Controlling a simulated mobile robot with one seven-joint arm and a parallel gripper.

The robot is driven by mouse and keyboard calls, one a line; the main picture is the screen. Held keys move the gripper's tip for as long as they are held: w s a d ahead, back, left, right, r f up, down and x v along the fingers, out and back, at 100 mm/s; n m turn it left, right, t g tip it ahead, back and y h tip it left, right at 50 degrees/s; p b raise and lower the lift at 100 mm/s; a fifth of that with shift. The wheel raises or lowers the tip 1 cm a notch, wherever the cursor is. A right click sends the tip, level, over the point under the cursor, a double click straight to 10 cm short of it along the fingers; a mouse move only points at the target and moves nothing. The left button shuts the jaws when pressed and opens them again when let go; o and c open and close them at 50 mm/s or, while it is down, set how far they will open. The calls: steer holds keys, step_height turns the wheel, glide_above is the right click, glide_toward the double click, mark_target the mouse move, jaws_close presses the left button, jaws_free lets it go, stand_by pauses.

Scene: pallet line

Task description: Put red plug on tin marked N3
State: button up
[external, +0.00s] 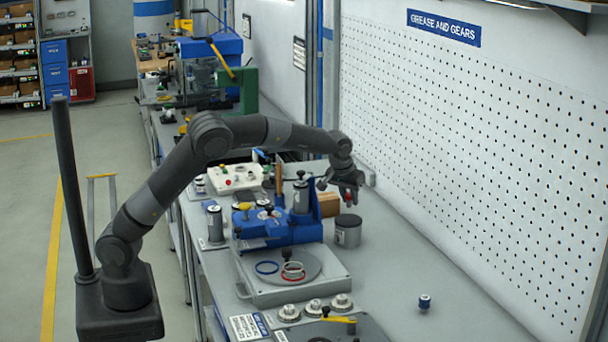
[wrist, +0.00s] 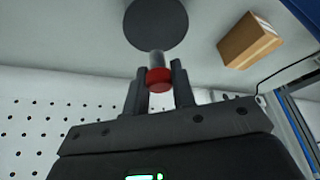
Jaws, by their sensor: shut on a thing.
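My gripper (external: 347,190) is above the bench at the far right end of my arm. In the wrist view its two dark fingers (wrist: 159,85) are shut on the red plug (wrist: 158,78), which has a red band and a grey cylindrical end. A grey tin (external: 348,234) with a dark lid stands upright on the bench below my gripper. Its round dark top also shows in the wrist view (wrist: 156,24), beyond the plug's grey end. The plug appears apart from the tin, but the gap is hard to judge. The marking on the tin is too small to read.
A cardboard box (external: 328,204) stands behind the tin, close to it. A blue fixture (external: 285,229) with grey cylinders is to the left, above a grey plate with rings. A small blue plug (external: 424,302) lies at the front right. The bench right of the tin is clear, beside the pegboard wall (external: 470,150).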

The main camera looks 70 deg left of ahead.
mark_target(349, 206)
steer(key=shift+w+a+f, duration=0.1)
steer(key=shift+a+f, duration=0.15)
steer(key=shift+f, duration=1.95)
steer(key=shift+f, duration=0.1)
steer(key=o, duration=1)
steer(key=shift+c, duration=0.2)
steer(key=v, duration=1.2)
steer(key=shift+r, duration=0.2)
